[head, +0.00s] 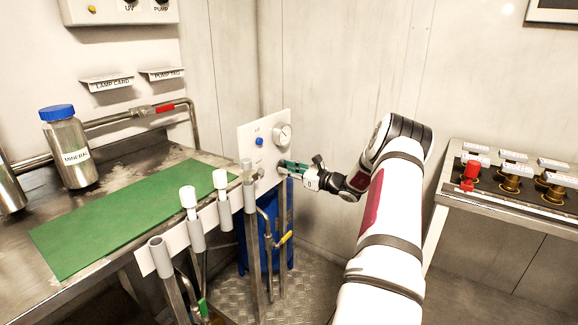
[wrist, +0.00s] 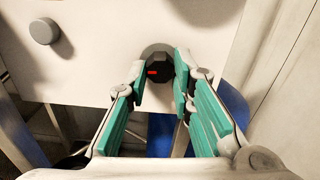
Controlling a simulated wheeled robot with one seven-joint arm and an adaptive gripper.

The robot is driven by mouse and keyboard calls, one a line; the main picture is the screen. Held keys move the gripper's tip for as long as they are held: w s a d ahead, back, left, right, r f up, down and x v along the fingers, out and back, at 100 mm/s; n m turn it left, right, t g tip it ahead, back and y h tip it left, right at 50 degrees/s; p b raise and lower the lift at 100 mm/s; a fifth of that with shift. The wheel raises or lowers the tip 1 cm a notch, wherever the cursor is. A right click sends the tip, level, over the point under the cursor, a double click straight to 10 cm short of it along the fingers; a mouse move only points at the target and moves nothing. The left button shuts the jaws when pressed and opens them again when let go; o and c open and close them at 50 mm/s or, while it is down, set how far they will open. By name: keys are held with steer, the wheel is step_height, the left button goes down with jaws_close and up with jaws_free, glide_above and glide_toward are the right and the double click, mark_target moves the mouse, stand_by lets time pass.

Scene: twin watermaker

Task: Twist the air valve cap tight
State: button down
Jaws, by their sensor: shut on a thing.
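The air valve cap (wrist: 160,66) is a dark round knob with a red mark, on the white panel in the wrist view. My gripper (wrist: 160,78) has its green-padded fingers on both sides of the cap, shut on it. In the head view my gripper (head: 287,167) is at the lower right of the white panel (head: 249,134), and its fingers hide the cap. I cannot tell how tight the cap is.
A blue container (head: 262,245) and pipes stand below. A green mat (head: 130,215) and bottle (head: 68,150) are on the left bench. Valves fill the right table (head: 455,195).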

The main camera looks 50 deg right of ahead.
steer(key=shift+f+m+p, duration=0.1)
steer(key=shift+m+p, duration=0.2)
steer(key=shift+m, duration=0.3)
steer(key=c, duration=1.4)
jaws_free()
steer(key=s, duration=1.2)
steer(key=shift+d, duration=0.45)
